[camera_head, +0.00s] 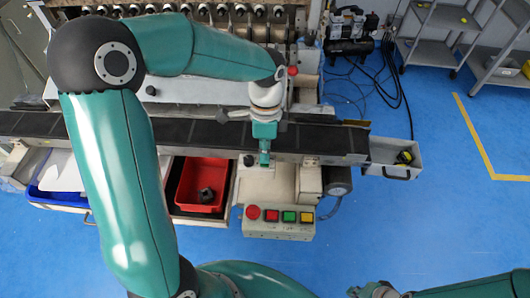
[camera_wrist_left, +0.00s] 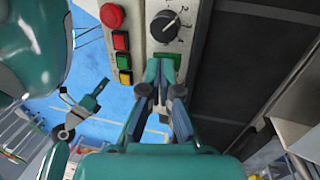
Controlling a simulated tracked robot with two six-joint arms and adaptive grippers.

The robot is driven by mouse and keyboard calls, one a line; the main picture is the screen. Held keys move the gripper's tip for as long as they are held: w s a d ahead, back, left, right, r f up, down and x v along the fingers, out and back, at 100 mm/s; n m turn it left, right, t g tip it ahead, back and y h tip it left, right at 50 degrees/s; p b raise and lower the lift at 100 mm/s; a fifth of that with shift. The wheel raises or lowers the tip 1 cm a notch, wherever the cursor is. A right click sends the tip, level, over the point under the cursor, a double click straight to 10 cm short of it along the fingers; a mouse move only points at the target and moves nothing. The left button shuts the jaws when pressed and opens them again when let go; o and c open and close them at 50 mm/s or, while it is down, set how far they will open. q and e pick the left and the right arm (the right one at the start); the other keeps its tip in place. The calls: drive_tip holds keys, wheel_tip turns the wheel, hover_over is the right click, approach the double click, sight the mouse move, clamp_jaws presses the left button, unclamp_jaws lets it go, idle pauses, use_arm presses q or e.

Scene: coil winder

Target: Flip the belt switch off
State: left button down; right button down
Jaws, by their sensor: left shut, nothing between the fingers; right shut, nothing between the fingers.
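A white control panel by the conveyor carries a dark rotary knob (camera_wrist_left: 165,26), which also shows in the head view (camera_head: 249,160). Beside the knob, a green rocker-like part (camera_wrist_left: 172,60) shows partly behind my left fingertips. I cannot tell its position or whether the fingers touch it. My left gripper (camera_head: 264,159) reaches down over the panel from above the belt. In the left wrist view its fingers (camera_wrist_left: 160,73) are together, with nothing between them. My right gripper (camera_head: 368,291) is low at the bottom edge, away from the panel, shut and empty.
The dark conveyor belt (camera_head: 190,132) runs across behind the panel. A front button box has a red emergency button (camera_head: 252,212) and red, green and yellow buttons. A red bin (camera_head: 183,194) holds a dark part. An open drawer (camera_head: 388,170) juts out at right.

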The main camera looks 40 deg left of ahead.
use_arm(q)
drive_tip(key=shift+s+f, duration=0.1)
drive_tip(key=shift+f, duration=0.3)
